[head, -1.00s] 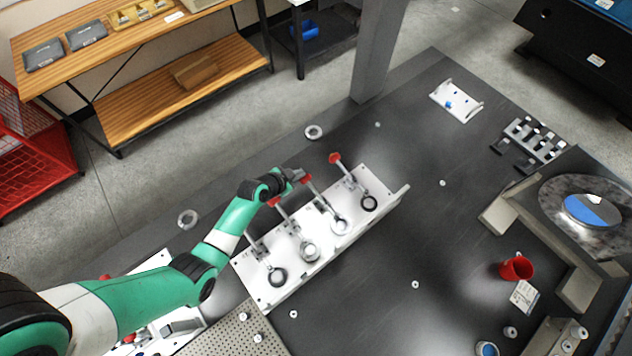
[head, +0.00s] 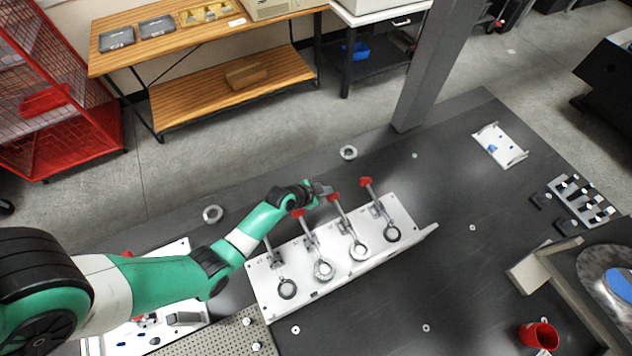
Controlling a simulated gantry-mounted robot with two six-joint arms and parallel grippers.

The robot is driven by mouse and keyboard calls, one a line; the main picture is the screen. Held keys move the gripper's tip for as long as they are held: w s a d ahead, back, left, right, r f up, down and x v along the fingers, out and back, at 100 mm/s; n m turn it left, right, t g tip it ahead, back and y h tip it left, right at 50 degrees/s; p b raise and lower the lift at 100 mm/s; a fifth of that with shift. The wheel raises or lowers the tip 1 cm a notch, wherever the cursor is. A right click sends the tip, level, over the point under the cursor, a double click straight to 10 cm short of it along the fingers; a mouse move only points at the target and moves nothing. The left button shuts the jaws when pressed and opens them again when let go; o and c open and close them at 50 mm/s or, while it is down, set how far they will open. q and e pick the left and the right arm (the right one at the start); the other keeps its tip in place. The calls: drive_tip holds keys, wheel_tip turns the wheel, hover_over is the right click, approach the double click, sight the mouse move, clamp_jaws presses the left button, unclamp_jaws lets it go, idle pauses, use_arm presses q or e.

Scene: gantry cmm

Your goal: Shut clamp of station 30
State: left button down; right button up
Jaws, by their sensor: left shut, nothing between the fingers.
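A white fixture plate (head: 425,233) on the dark table carries a row of toggle clamps with red-tipped handles. Each has a ring-shaped part at its front. From the right, the red tips are the first handle (head: 366,182), the second handle (head: 334,197) and the third handle (head: 299,214); the leftmost handle's tip is hidden behind my left arm. I cannot read the station numbers, so I cannot tell which clamp is station 30. My left gripper (head: 324,190) is shut and empty, close beside the second handle from the right; contact is unclear. My right gripper is out of view.
A grey post (head: 428,70) rises at the table's back edge. A red cup (head: 538,336) stands at the lower right. A perforated plate (head: 225,335) is near front.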

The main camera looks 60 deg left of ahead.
use_arm(q)
drive_tip(key=s+a+r+p, duration=0.2)
drive_tip(key=s+r+p, duration=0.2)
drive_tip(key=r, duration=0.6)
drive_tip(key=s, duration=0.2)
drive_tip(key=shift+s+a+p, duration=0.35)
drive_tip(key=shift+p, duration=0.05)
drive_tip(key=shift+r, duration=0.1)
